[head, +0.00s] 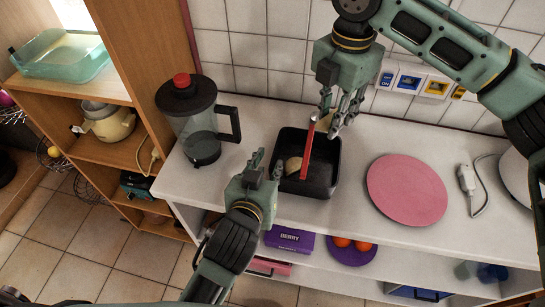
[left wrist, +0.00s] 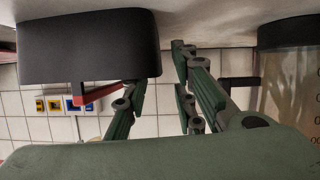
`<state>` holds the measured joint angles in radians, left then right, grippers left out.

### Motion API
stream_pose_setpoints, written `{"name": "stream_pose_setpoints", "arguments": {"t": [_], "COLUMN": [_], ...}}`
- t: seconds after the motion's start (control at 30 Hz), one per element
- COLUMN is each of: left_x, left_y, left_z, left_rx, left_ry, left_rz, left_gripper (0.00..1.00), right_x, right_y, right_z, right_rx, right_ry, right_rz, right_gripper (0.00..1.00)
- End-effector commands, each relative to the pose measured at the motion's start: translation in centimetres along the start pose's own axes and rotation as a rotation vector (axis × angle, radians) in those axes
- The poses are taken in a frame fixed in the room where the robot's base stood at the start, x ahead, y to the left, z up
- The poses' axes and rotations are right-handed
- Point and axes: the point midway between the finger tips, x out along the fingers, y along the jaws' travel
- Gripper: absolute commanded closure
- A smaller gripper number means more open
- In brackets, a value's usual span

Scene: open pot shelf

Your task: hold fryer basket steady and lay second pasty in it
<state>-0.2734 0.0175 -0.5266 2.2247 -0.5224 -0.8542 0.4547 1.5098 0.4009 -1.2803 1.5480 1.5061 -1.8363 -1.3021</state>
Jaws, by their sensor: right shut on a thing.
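The black fryer basket (head: 325,180) stands on the white counter with its red handle (head: 307,150) slanting up from it. One tan pasty (head: 293,165) lies inside at the left. My right gripper (head: 332,122) is above the basket's back edge, beside the handle's top. It is shut on a small tan thing, seemingly the second pasty, mostly hidden by the fingers. My left gripper (head: 265,172) is open at the basket's left side. In the left wrist view, its fingers (left wrist: 160,85) are apart beside the dark basket (left wrist: 85,45), with nothing visible between them.
A glass jug with a red-knobbed lid (head: 190,120) stands left of the basket. A pink round mat (head: 407,190) lies to the right, then a white plug (head: 466,178). Wall sockets (head: 410,82) are behind. A purple box (head: 290,238) sits on the shelf below.

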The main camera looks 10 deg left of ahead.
Motion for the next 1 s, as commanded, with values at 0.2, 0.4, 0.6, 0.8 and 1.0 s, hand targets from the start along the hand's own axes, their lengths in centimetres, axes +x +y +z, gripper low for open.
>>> {"name": "stream_pose_setpoints", "arguments": {"t": [0.2,0.4,0.6,0.8,1.0], "left_x": [3.7,5.3,5.6,5.6,5.6], "left_y": [0.0,0.1,0.1,0.1,0.1], "left_z": [-0.1,0.0,0.0,0.0,0.0], "left_rx": [0.002,0.002,0.001,0.001,0.001], "left_ry": [0.002,0.000,0.000,0.000,0.000], "left_rz": [0.001,0.001,0.002,0.002,0.002], "left_gripper": [0.75,0.75,0.75,0.81,0.99], "right_x": [0.0,0.0,0.0,0.0,0.0], "right_y": [0.0,0.0,0.0,0.0,0.0], "right_z": [0.0,0.0,0.0,0.0,0.0], "right_rx": [0.000,0.000,0.000,0.000,0.000], "right_ry": [0.000,0.000,0.000,0.000,0.000], "right_rz": [0.000,0.000,0.000,0.000,0.000], "right_gripper": [1.00,1.00,1.00,1.00,1.00]}}
